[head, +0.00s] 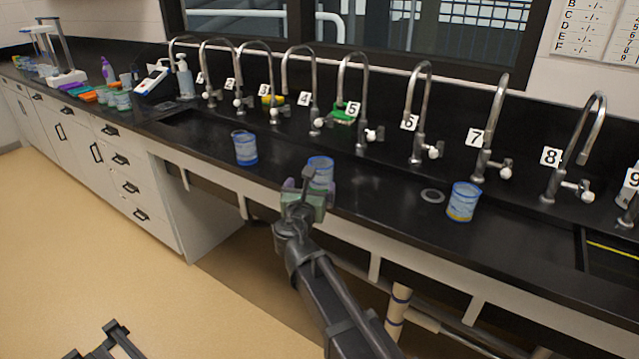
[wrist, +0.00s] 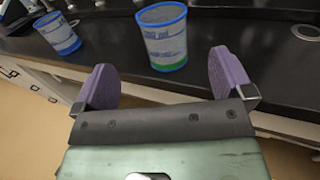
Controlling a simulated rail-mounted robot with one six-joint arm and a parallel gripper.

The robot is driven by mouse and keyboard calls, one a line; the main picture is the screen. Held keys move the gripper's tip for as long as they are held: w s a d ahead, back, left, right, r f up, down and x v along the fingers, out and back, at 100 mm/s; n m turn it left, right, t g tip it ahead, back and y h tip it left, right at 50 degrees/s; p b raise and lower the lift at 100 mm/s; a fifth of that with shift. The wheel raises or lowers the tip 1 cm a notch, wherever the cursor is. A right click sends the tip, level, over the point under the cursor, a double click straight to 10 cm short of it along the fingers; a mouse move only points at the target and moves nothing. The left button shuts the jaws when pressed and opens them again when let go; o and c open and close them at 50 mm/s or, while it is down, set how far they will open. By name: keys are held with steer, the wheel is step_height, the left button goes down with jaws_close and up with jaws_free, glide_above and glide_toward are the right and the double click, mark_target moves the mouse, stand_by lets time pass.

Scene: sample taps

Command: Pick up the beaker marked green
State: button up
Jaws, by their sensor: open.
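The green-marked beaker (wrist: 165,38) is clear with blue bands and a green band near its base. It stands upright on the black counter, and its upper part shows in the head view (head: 320,165) behind my gripper. My gripper (wrist: 161,75) is open, its two purple fingers apart and empty. In the wrist view the beaker stands just beyond the fingers, roughly centred between them. In the head view my gripper (head: 308,186) is at the counter's front edge and hides the beaker's lower part.
A blue-marked beaker (head: 245,149) stands to the left and a yellow-marked beaker (head: 463,202) to the right. Numbered taps (head: 418,115) line the back of the counter (head: 390,185). A round drain (head: 432,196) lies beside the yellow-marked beaker.

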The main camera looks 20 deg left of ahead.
mark_target(318, 172)
steer(key=w, duration=0.3)
steer(key=w+a, duration=0.1)
steer(key=w, duration=0.6)
steer(key=shift+w+a, duration=0.2)
steer(key=shift+w, duration=0.2)
steer(key=c, duration=1)
steer(key=shift+r, duration=0.15)
step_height(318, 172, up, 20)
steer(key=p, duration=2)
